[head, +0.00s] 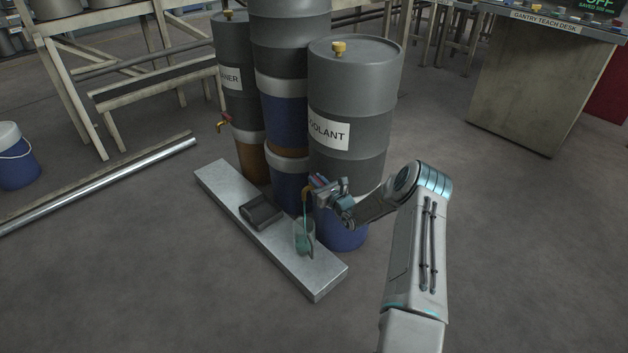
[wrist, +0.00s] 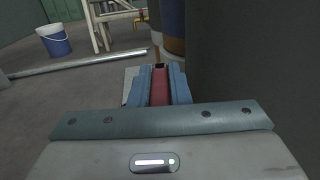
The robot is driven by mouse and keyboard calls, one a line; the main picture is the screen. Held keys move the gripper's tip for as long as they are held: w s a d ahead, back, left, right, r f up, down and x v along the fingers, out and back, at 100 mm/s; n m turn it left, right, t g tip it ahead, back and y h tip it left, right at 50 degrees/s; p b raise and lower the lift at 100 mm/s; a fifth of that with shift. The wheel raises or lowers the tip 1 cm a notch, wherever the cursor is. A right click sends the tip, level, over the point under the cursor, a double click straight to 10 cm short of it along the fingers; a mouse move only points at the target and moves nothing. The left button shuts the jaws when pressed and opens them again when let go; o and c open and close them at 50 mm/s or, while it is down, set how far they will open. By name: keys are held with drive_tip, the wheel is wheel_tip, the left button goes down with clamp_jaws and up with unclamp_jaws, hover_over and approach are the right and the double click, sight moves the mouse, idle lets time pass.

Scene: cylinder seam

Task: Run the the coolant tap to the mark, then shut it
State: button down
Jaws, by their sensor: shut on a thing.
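The grey drum (head: 355,100), its label partly cut off to "OOLANT", stands at the right of the drum group. My gripper (head: 317,186) is at the drum's lower front, shut on the red tap handle (wrist: 160,85), which shows between its blue fingers in the wrist view. Most of the tap body is hidden by the gripper. A teal stream (head: 309,212) runs down below it to a clear container (head: 304,238) on the pale bench (head: 318,280). Teal liquid shows in the container. I cannot make out a mark or the exact level.
A dark object (head: 262,212) lies on the bench left of the container. Another drum (head: 232,70) has a red-handled tap (head: 223,122). A blue bucket (head: 14,160) stands at far left near a metal pipe (head: 110,182). The floor in front is clear.

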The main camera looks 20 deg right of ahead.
drive_tip(key=c, duration=1.4)
unclamp_jaws()
drive_tip(key=shift+w+d, duration=0.1)
drive_tip(key=shift+o, duration=0.2)
drive_tip(key=p+v, duration=0.3)
drive_tip(key=v, duration=1.1)
drive_tip(key=shift+p, duration=0.35)
drive_tip(key=shift+r, duration=0.1)
